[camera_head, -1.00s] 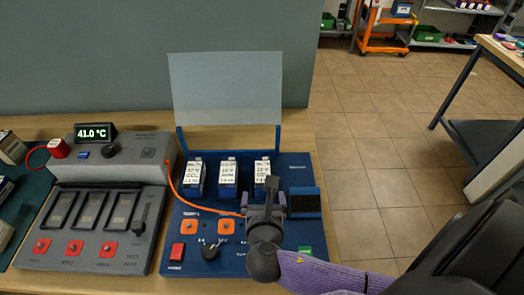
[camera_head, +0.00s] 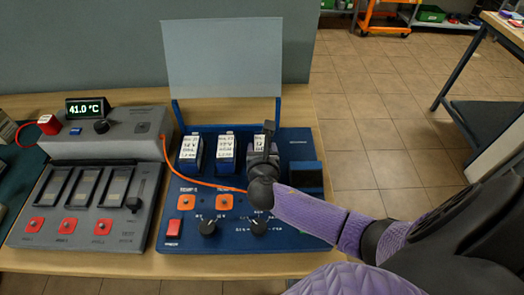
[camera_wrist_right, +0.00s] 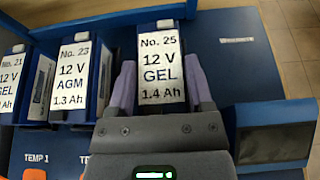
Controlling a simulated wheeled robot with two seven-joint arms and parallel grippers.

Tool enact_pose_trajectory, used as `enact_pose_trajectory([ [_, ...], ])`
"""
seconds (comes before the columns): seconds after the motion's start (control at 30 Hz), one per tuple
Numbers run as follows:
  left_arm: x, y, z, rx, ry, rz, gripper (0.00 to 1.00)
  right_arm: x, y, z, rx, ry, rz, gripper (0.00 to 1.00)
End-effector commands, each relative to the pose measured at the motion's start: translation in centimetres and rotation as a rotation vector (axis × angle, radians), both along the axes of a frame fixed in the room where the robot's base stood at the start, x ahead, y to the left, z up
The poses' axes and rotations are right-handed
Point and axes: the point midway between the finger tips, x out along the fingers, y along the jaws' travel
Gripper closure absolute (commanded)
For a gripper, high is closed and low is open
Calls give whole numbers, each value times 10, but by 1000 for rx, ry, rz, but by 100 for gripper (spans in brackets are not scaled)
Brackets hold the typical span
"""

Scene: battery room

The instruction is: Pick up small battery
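Three small blue batteries with white labels stand in a row in the blue test station (camera_head: 280,234). In the right wrist view they read No. 21 (camera_wrist_right: 10,85), No. 23 (camera_wrist_right: 72,78) and No. 25 12 V GEL 1.4 Ah (camera_wrist_right: 161,70). My right gripper (camera_wrist_right: 160,80) has its purple fingers on either side of No. 25, very close to it. I cannot tell whether they press on it. In the head view the right gripper (camera_head: 264,158) hides part of this battery. My left gripper is not in view.
A clear upright panel (camera_head: 222,60) stands behind the batteries. A grey charger (camera_head: 78,205) with several slots is at the left, with a temperature display (camera_head: 90,108) behind it. An orange cable (camera_head: 166,160) runs across the station. A dark screen (camera_wrist_right: 275,135) is right of No. 25.

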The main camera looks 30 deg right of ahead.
Motion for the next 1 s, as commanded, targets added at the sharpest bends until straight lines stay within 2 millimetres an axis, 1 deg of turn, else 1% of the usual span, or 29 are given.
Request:
enact_pose_trajectory([
  [0.03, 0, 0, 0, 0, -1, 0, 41, 0, 0, 0, 0, 0, 0, 47],
  [0.07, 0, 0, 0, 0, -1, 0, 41, 0, 0, 0, 0, 0, 0, 53],
  [0.1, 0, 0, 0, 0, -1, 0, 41, 0, 0, 0, 0, 0, 0, 61],
  [0.17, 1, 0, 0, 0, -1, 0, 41, 0, 0, 0, 0, 0, 0, 74],
  [0.2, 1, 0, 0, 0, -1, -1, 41, 0, 0, 0, 0, 0, 0, 83],
  [0.27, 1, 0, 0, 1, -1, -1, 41, 0, 0, 0, 0, 0, 0, 95],
  [0.3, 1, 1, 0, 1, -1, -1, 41, 0, 0, 0, 0, 0, 0, 100],
  [0.67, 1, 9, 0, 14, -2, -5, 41, 0, 0, 0, -1, -2, 0, 100],
  [0.73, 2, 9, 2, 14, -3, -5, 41, 0, 0, 3, 0, -2, 0, 100],
  [0.77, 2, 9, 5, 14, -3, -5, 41, 0, 0, 7, -1, -3, 0, 100],
  [0.83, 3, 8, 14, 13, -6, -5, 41, 1, 0, 23, 0, -6, 1, 100],
  [1.0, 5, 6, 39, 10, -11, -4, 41, 1, 0, 70, -1, -8, 1, 100],
])
